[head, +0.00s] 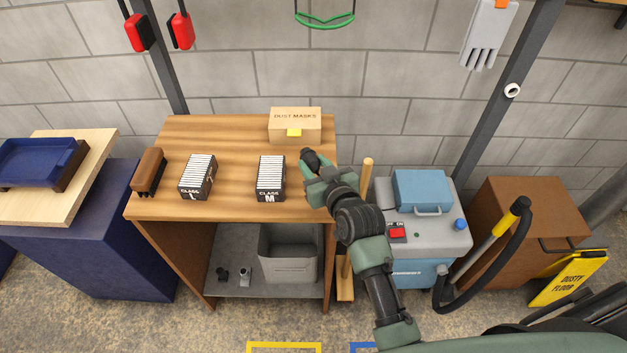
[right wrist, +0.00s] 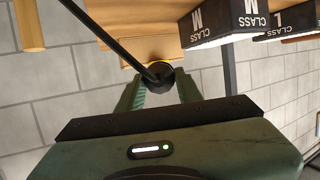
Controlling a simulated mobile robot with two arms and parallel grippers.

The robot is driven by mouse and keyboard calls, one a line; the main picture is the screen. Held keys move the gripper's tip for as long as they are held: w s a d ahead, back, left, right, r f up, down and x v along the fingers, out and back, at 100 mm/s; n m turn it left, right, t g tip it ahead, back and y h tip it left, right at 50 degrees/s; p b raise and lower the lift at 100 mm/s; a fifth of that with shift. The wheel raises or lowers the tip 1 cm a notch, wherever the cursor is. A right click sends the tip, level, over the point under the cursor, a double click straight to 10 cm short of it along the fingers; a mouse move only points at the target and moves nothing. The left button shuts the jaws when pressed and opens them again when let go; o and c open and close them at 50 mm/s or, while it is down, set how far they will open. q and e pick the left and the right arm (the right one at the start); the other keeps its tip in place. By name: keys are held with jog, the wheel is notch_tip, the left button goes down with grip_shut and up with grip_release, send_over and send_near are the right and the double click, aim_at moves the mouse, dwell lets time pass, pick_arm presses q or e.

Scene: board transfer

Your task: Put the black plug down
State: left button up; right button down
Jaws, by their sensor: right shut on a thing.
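The black plug (head: 309,157) is in the jaws of my right gripper (head: 316,172), over the right part of the wooden workbench (head: 228,143). In the right wrist view, the fingers of my right gripper (right wrist: 158,92) are shut on the round black plug (right wrist: 160,72). A black rod or cable (right wrist: 108,36) runs from the plug towards the upper left there. I cannot tell whether the plug touches the bench top. My left gripper is not in view.
On the bench are the Class M filter box (head: 270,178), the Class L filter box (head: 197,177), a brush (head: 149,172) and the dust masks box (head: 295,126). A grey bin (head: 289,253) stands below. A blue-grey vacuum (head: 425,226) and a wooden handle (head: 367,176) are at the right.

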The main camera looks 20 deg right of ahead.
notch_tip(320, 180, down, 6)
jog(key=shift+f, duration=0.25)
jog(key=shift+f, duration=0.2)
jog(key=c, duration=0.9)
grip_release()
jog(key=shift+c, duration=0.2)
jog(key=shift+r, duration=0.1)
jog(key=shift+s+r, duration=0.1)
jog(key=shift+r, duration=0.05)
jog(key=b+v, duration=0.1)
jog(key=v, duration=1.1)
